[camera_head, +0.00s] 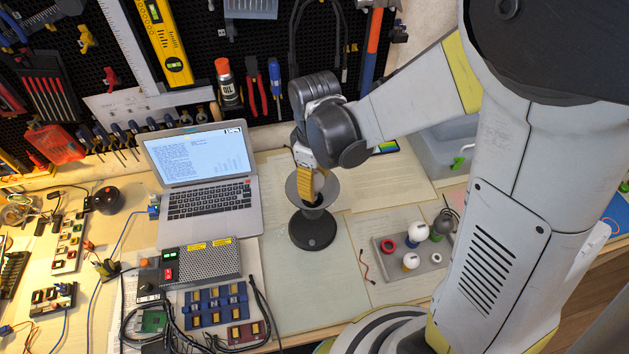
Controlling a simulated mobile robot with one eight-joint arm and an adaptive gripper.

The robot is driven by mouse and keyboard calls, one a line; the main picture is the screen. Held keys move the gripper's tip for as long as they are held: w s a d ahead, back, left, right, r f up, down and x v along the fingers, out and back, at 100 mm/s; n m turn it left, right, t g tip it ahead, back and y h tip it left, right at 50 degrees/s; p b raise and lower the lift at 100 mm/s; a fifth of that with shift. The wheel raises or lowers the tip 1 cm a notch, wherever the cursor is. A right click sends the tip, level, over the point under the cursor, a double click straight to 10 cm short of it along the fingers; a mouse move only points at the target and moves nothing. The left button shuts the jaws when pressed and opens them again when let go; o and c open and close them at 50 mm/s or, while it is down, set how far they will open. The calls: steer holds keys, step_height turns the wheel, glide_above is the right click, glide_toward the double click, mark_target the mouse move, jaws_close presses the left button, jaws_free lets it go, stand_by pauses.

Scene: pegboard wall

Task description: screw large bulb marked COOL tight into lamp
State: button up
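The lamp stands upright on the bench, with a round black base (313,231) and a grey, upward-open shade (329,194). A white bulb (319,183) shows inside the shade, partly hidden by my gripper. No marking on it can be read, and its seat in the socket is hidden. My gripper (310,188) points down into the shade from above, with its yellow finger pads right beside the bulb. Only one side of the fingers shows clearly, so I cannot tell whether they are closed on the bulb.
A grey tray (384,275) to the right holds several white bulbs, including one (418,231), and a red ring (388,246). An open laptop (210,200) and a metal power box (205,263) stand left of the lamp. The pegboard with tools rises behind.

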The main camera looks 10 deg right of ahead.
steer(key=shift+f+b, duration=0.5)
steer(key=shift+f, duration=0.1)
steer(key=o, duration=1.2)
steer(key=shift+r, duration=0.1)
